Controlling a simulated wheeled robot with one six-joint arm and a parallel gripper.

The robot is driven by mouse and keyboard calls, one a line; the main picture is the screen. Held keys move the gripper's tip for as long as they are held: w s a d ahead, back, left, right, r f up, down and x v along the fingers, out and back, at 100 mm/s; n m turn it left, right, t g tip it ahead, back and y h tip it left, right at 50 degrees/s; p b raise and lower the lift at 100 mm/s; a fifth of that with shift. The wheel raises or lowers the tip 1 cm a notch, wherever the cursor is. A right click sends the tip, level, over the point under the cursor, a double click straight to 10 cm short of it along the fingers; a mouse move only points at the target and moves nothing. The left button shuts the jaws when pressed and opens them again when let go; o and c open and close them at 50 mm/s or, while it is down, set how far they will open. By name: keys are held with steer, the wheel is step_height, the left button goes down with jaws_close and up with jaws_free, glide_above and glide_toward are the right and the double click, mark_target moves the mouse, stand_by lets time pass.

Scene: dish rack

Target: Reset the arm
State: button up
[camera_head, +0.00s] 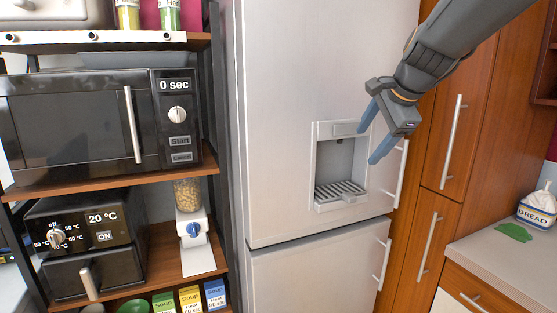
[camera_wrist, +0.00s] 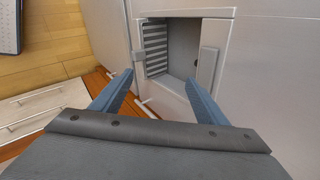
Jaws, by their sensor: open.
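My gripper (camera_head: 374,138) is at the upper right of the head view, in front of the fridge and beside its dispenser. Its two blue fingers are spread apart with nothing between them. In the wrist view the open fingers (camera_wrist: 155,97) point toward the fridge front, with the dispenser recess (camera_wrist: 180,50) just beyond them. My arm reaches in from the top right corner of the head view.
The grey fridge (camera_head: 290,90) has a dispenser (camera_head: 340,190) and vertical handles. Left of it, a shelf holds a microwave (camera_head: 70,120), an air fryer (camera_head: 85,245) and a food dispenser (camera_head: 190,225). Wooden cabinets (camera_head: 465,120) and a counter (camera_head: 500,255) with a bread bag (camera_head: 538,208) stand right.

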steer(key=s+a+f+n+g+h, duration=0.1)
steer(key=s+f+n+g, duration=0.2)
steer(key=s+f+n, duration=0.5)
steer(key=s+a+f+n+g+b, duration=0.1)
steer(key=s+f+n, duration=0.7)
steer(key=s+f, duration=0.8)
step_height(320, 180, down, 6)
steer(key=shift+s+a+f+g+h, duration=0.15)
steer(key=shift+a+g+h, duration=0.25)
steer(key=shift+a+g, duration=0.45)
steer(key=shift+d, duration=0.2)
